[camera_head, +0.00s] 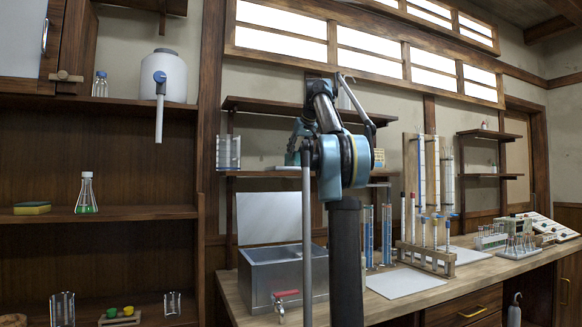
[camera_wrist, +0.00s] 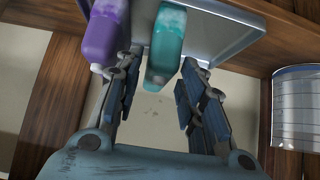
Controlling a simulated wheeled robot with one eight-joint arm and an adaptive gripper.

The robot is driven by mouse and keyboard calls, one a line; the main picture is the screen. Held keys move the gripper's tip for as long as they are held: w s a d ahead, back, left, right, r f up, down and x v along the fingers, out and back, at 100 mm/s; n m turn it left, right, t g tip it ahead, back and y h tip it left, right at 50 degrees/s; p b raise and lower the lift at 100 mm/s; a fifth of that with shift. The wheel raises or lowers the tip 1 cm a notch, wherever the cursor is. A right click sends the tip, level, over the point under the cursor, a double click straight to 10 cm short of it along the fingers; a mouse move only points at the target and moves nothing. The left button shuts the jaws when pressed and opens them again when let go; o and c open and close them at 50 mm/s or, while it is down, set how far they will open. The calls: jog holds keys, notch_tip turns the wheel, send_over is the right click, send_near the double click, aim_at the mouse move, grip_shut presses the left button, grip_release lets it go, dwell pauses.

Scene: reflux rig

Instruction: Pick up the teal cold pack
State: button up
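The teal cold pack (camera_wrist: 165,48) shows in the wrist view at the upper middle, with a pale, frosted-looking far end. My gripper (camera_wrist: 162,66) is open, with one finger on each side of the pack's near end. A gap shows between the pack and the right finger; the left finger is close to it, and I cannot tell whether it touches. In the head view my gripper (camera_head: 299,132) is at the wall shelf, partly hidden behind my arm. A small teal shape shows there, too small to identify surely.
A purple pack (camera_wrist: 107,32) with a white end lies close beside my left finger. A grey tray (camera_wrist: 232,38) is behind the packs. A clear ribbed container (camera_wrist: 298,110) stands at the right. In the head view, an open metal bath (camera_head: 285,276) and glassware stand on the bench (camera_head: 460,285) below.

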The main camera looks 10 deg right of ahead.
jog(key=shift+w+a, duration=0.15)
jog(key=shift+w, duration=0.4)
jog(key=shift+w+a+f, duration=0.15)
jog(key=shift+w+f, duration=0.2)
jog(key=shift+w, duration=0.25)
jog(key=shift+w+a+f, duration=0.2)
jog(key=shift+w+f, duration=0.2)
jog(key=shift+w, duration=0.25)
jog(key=shift+w+a+f, duration=0.15)
jog(key=shift+w+f, duration=0.2)
jog(key=shift+w, duration=0.25)
grip_shut()
